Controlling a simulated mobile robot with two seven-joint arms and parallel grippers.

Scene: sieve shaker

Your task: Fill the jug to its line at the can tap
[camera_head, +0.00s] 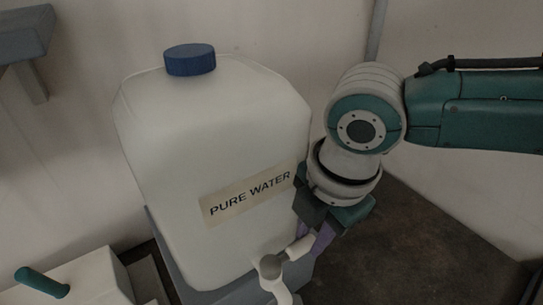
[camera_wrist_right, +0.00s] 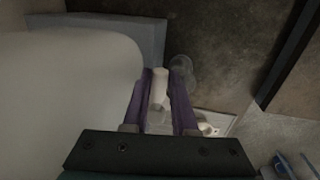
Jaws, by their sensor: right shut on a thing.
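The large white can (camera_head: 215,140), labelled PURE WATER with a blue cap, stands upright on a grey support. Its white tap (camera_head: 271,268) sticks out low at the front, with the spout pointing down. My right gripper (camera_head: 318,242) is beside the tap, its purple fingers closed on the tap's white lever (camera_head: 299,248). In the right wrist view the fingers (camera_wrist_right: 160,88) have the white lever between them. I cannot make out the jug for certain; a faint clear round shape (camera_wrist_right: 183,64) shows beyond the fingers there. My left gripper is out of view.
A white box with a teal handle (camera_head: 42,282) is at the lower left. A grey shelf (camera_head: 25,35) is on the wall at the upper left. The dark brown surface (camera_head: 405,245) right of the can looks clear. The wall stands close behind.

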